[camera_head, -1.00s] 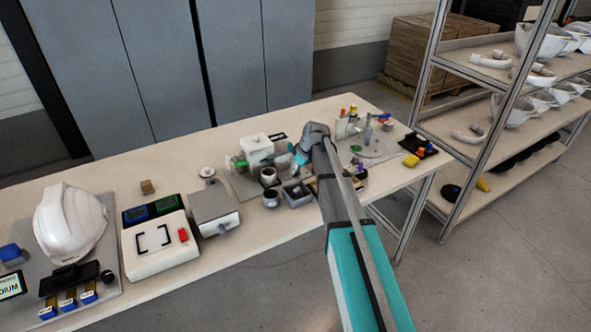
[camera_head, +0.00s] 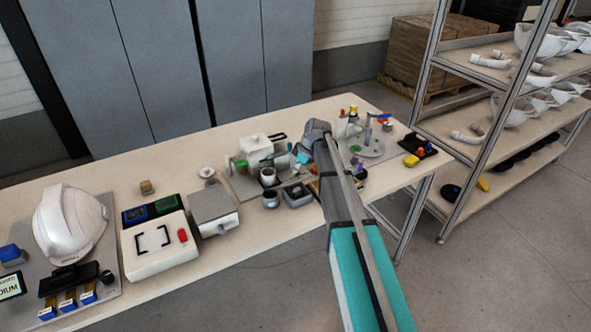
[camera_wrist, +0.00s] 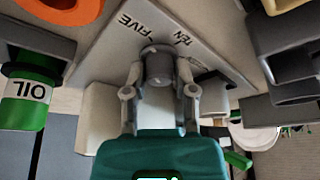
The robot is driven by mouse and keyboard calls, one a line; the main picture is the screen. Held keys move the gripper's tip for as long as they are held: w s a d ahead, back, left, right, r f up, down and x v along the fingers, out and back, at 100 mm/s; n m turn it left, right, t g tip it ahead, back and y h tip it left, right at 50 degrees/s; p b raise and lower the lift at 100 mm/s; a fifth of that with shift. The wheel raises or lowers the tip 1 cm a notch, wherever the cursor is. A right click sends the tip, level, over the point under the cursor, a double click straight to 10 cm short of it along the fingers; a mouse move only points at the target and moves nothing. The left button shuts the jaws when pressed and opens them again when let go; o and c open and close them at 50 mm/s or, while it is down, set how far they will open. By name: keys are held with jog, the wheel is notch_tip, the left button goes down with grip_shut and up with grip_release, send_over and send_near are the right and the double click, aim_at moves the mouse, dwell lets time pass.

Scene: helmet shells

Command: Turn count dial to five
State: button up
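In the wrist view, a grey round dial knob (camera_wrist: 159,64) stands on a light panel (camera_wrist: 105,42) marked FIVE (camera_wrist: 143,23) and TEN (camera_wrist: 186,39) in dark letters. My gripper (camera_wrist: 160,78) has one finger on each side of the knob. Whether the fingers touch it or leave a thin gap, I cannot tell. The knob hides part of the panel, and I see no clear pointer on it. In the head view, my gripper (camera_head: 318,128) is over the right half of the table, and the fingertips and the dial are not clear there.
A green OIL container (camera_wrist: 27,98) is left of my gripper in the wrist view, below an orange ring (camera_wrist: 70,14). Grey bins (camera_wrist: 285,45) stand to the right. In the head view, the table (camera_head: 270,233) also holds a white helmet (camera_head: 70,222); shelving (camera_head: 475,110) stands to the right.

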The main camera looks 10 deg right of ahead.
jog(key=o, duration=0.4)
jog(key=shift+a, duration=0.1)
jog(key=shift+s+d+r+m+h+p, duration=0.15)
jog(key=shift+s+d+r+h+p, duration=0.05)
jog(key=shift+d+r+p, duration=0.2)
jog(key=shift+s+d+r+m+h+p, duration=0.15)
jog(key=shift+d+r+h+p, duration=0.1)
jog(key=shift+d+p, duration=0.2)
jog(key=shift+s+d+r+m+h+p, duration=0.4)
jog(key=shift+s+d+r+p, duration=0.1)
jog(key=shift+r+p, duration=0.25)
jog(key=s+r+m+p, duration=0.1)
jog(key=s, duration=0.3)
jog(key=s+a+m+p, duration=0.1)
jog(key=s+m, duration=0.1)
jog(key=s, duration=0.3)
jog(key=s+a+r+m+g+h+p, duration=0.1)
jog(key=s+m, duration=0.1)
jog(key=s, duration=0.3)
jog(key=shift+s+a+r, duration=0.2)
jog(key=shift+a+r, duration=0.05)
jog(key=shift+r, duration=0.05)
jog(key=s+r+m+g+h+p, duration=0.1)
jog(key=s+m, duration=0.5)
jog(key=s, duration=0.7)
jog(key=shift+a+r+p, duration=0.35)
jog(key=shift+r+p, duration=0.5)
jog(key=shift+p, duration=0.3)
